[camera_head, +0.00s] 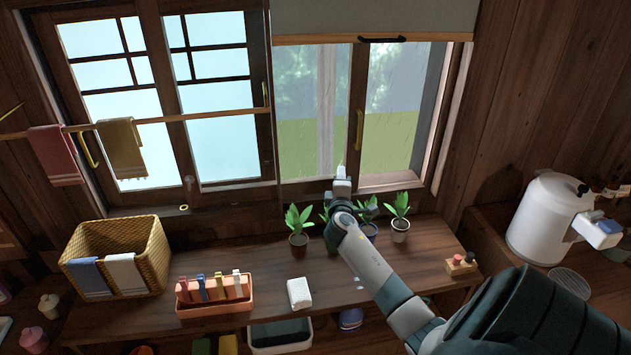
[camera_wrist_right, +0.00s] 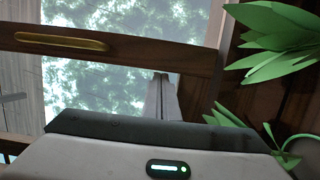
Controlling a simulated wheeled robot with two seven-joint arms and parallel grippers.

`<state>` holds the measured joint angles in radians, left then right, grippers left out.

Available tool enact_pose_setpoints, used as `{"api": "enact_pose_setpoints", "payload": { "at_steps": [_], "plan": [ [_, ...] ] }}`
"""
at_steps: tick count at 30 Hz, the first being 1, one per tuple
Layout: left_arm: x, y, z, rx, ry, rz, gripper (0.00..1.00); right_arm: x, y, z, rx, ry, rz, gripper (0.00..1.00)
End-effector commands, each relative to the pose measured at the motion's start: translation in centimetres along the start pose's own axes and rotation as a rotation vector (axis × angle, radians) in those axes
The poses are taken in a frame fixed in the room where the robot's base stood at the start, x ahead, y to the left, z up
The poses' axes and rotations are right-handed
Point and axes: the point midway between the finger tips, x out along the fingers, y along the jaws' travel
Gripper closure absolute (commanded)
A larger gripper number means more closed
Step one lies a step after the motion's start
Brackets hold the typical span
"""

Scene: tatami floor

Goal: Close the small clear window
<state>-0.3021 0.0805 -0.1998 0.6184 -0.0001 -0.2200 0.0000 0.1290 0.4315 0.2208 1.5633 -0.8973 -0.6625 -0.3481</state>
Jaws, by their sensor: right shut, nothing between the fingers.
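The small clear window (camera_head: 312,120) is at the back, right of the frosted panes, with trees and green showing through it. A wooden upright with a brass handle (camera_head: 360,135) stands near the middle of its opening. I cannot tell for sure how far the pane stands open. My right gripper (camera_head: 341,170) is shut and empty, in front of the lower part of the window near the sill, below and left of the handle. In the wrist view the shut fingers (camera_wrist_right: 161,96) point at the window, with the handle (camera_wrist_right: 62,42) to the upper left. My left gripper is not in view.
Potted plants (camera_head: 299,225) stand on the shelf around my right forearm; leaves (camera_wrist_right: 275,40) are close in the wrist view. A blind (camera_head: 375,20) hangs above the window. A wicker basket (camera_head: 150,235), orange tray (camera_head: 213,305) and white boiler (camera_head: 545,215) stand nearby.

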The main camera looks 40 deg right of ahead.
Motion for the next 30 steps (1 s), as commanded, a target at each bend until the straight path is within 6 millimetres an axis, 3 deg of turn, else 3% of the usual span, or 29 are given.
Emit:
{"api": "enact_pose_setpoints", "payload": {
  "at_steps": [3,15,22,30],
  "plan": [
    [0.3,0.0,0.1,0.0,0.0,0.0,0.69,1.1,0.0,4.5,-0.006,-0.004,0.002,1.0],
    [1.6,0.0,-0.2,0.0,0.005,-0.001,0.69,4.4,-0.1,17.4,-0.003,-0.002,0.001,1.0],
    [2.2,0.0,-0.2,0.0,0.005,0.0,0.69,5.5,-0.1,21.6,-0.001,0.0,0.0,1.0],
    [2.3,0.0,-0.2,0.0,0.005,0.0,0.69,5.8,0.0,23.1,0.001,0.0,0.0,1.0]
  ]
}}
